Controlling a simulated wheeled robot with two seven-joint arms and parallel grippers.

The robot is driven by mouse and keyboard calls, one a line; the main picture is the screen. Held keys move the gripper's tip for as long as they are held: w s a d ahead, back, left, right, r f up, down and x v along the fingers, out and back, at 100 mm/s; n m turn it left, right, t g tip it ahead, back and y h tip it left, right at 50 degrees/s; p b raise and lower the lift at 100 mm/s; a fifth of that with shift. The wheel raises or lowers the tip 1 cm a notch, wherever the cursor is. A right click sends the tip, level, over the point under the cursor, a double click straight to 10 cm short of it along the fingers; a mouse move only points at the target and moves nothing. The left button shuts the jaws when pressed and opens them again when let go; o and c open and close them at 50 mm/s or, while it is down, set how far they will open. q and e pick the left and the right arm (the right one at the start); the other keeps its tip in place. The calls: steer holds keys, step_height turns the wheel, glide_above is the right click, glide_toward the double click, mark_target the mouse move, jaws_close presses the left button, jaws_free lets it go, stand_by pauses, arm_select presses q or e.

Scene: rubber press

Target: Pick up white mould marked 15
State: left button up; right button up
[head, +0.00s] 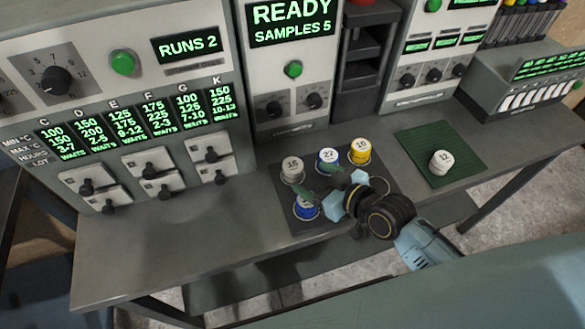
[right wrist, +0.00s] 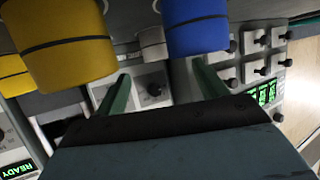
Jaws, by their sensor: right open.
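The white mould marked 15 (head: 292,168) stands upright at the back left of the dark mat on the bench. In the right wrist view a small whitish mould (right wrist: 152,44) shows ahead, between the finger lines; its mark cannot be read there. My right gripper (head: 314,181) reaches in from the lower right, open and empty, its green fingers pointing toward the mould marked 15 and still short of it. In the right wrist view the two fingers (right wrist: 160,82) are spread apart. My left gripper is not in view.
A blue mould (head: 304,210) stands close to one finger. The blue-marked 27 (head: 327,160) and yellow-marked 10 (head: 361,153) moulds stand behind. A white mould marked 12 (head: 441,164) sits on the green mat (head: 412,145). The bench's left is clear.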

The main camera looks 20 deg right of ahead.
mark_target(295, 166)
steer(key=x, duration=0.6)
steer(key=shift+w+r, duration=0.2)
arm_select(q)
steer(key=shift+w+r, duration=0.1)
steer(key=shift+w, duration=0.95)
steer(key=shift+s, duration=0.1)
arm_select(e)
steer(key=shift+c, duration=0.4)
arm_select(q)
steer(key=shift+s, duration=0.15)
arm_select(e)
steer(key=shift+d, duration=0.1)
steer(key=c, duration=1.1)
